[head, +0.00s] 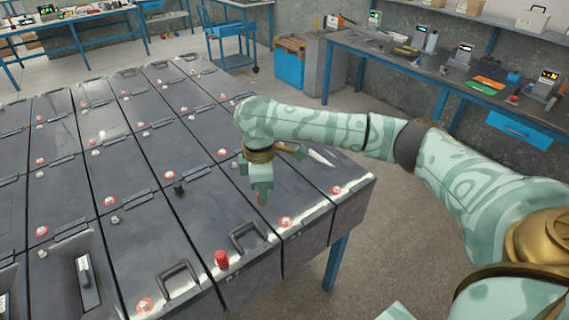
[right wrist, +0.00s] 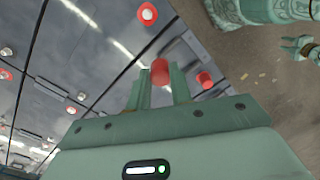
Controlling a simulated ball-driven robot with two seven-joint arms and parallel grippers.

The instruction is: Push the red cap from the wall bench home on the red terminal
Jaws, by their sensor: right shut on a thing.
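My right gripper (head: 262,197) is shut on a red cap (right wrist: 160,72), above the near right batteries. The cap shows between the fingers in the right wrist view, and only a little of it shows in the head view. Red-ringed terminals with pale posts stand bare near it, one (head: 285,222) just right of and below the gripper, another (head: 336,190) at the right corner. A ringed terminal (right wrist: 148,13) also shows beyond the fingers in the wrist view. A second red cap (head: 221,260) stands upright on a battery nearer me.
The dark batteries (head: 130,255) stand in tight rows with raised black handles (head: 180,280). A black cap (head: 178,188) sits left of the gripper. The wall bench (head: 440,75) with instruments is across open floor (head: 430,250).

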